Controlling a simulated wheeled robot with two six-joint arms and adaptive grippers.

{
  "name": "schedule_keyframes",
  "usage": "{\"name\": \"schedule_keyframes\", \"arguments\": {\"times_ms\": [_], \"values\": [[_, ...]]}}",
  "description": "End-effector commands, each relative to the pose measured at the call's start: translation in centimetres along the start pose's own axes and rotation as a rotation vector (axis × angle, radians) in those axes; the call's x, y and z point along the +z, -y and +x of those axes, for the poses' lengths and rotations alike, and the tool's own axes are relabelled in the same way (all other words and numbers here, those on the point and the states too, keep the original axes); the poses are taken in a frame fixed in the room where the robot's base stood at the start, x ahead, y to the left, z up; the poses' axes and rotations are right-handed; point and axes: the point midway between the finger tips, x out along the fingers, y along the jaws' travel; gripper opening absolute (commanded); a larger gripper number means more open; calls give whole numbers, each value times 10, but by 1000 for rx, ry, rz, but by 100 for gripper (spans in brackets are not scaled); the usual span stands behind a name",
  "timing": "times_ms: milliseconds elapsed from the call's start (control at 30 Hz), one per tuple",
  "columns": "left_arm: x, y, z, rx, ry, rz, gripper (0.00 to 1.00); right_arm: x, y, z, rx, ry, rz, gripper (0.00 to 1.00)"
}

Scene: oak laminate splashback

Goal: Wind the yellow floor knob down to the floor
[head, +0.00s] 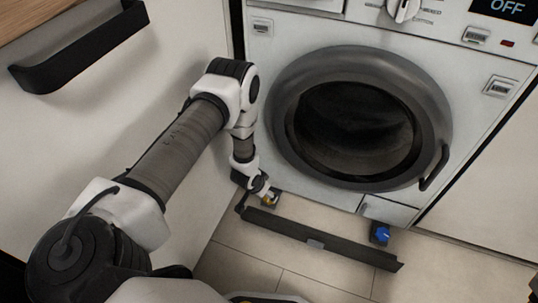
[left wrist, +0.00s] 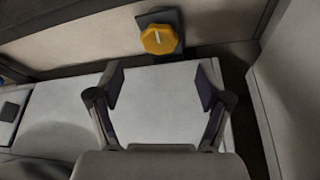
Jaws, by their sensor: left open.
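The yellow floor knob (left wrist: 158,39) shows in the left wrist view as a rounded, many-sided cap with a pale line, on a dark mount. In the head view the knob (head: 268,201) is a small yellow spot under the left front corner of the washing machine (head: 270,155), partly hidden by my gripper. My left gripper (left wrist: 160,85) is open, with nothing between its fingers. The knob lies beyond the fingertips, roughly centred between them, and looks apart from them. In the head view the gripper (head: 262,190) is low beside the knob. My right gripper is not in view.
A long dark strip (head: 340,250) lies on the tiled floor before the machine, close to my gripper. A blue knob (head: 381,233) sits under the machine's right side. The round door (head: 360,118) is shut. A white cabinet front (head: 150,85) stands at left.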

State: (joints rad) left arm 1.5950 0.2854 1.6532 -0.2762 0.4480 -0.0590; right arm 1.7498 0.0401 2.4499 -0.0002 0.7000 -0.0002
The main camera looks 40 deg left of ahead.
Motion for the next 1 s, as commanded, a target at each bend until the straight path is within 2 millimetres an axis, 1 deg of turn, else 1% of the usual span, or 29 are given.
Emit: {"name": "schedule_keyframes", "arguments": {"times_ms": [200, 300, 433, 667, 767, 800, 833, 867, 1000], "values": [[2, -1, 44, -1, 0, 2, 78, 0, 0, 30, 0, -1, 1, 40], [1, -1, 61, -1, -1, 1, 78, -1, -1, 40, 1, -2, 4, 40], [0, -1, 70, -1, 1, 0, 78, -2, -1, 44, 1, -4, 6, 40], [-1, -1, 69, 0, 1, -1, 78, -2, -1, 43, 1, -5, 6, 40], [-1, -1, 69, 0, 1, -1, 46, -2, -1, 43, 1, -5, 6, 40], [-1, -1, 69, 0, 1, -1, 32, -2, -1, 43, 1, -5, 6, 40], [-1, -1, 69, 0, 1, -1, 21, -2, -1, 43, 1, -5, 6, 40], [-1, -1, 69, 0, 1, -1, 18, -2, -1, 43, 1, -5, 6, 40], [-1, -1, 70, 1, 1, 2, 18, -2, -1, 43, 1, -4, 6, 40]]}}
